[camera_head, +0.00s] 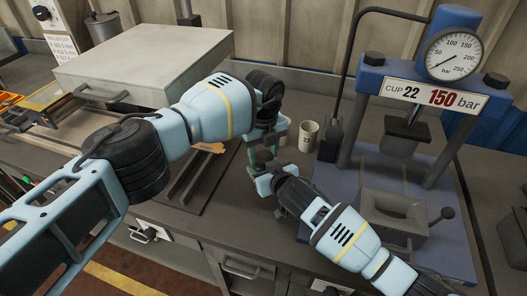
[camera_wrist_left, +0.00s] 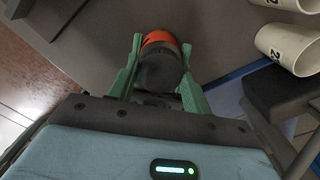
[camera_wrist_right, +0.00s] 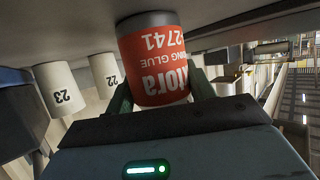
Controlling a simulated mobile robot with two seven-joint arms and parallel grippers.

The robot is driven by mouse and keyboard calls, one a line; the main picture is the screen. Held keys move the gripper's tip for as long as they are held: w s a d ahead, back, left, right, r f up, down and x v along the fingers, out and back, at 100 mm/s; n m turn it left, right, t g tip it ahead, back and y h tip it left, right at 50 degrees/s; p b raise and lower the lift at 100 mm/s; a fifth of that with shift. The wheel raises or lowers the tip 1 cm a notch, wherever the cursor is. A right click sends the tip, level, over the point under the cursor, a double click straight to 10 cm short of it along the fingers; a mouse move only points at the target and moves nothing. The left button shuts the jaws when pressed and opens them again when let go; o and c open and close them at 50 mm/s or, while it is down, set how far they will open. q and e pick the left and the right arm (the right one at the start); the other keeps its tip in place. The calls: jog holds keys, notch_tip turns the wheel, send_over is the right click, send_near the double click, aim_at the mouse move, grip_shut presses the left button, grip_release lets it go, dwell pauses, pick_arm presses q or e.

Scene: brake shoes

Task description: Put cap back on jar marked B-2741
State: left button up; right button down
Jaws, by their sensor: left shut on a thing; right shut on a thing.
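The red-orange glue jar (camera_wrist_right: 155,62), with "2741" on its label, stands between the fingers of my right gripper (camera_wrist_right: 160,92), which is shut on it. The right wrist picture is upside down. A dark cap (camera_wrist_left: 158,72) is held between the green fingers of my left gripper (camera_wrist_left: 160,68). The jar's orange part (camera_wrist_left: 160,39) shows just beyond the cap; I cannot tell whether the cap is seated. In the head view my left gripper (camera_head: 264,156) is directly above my right gripper (camera_head: 270,182), and the jar and cap are mostly hidden there.
A white cup marked 23 (camera_wrist_right: 58,88) and one marked 22 (camera_wrist_right: 107,72) stand near the jar. The press (camera_head: 425,225) with its gauge stands on a blue base at right. A grey lidded box (camera_head: 145,60) is at back left.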

pick_arm(q)
jog(key=m, duration=0.8)
jog(key=o, duration=1.1)
jog(key=shift+r, duration=2.25)
jog(key=shift+c, duration=0.5)
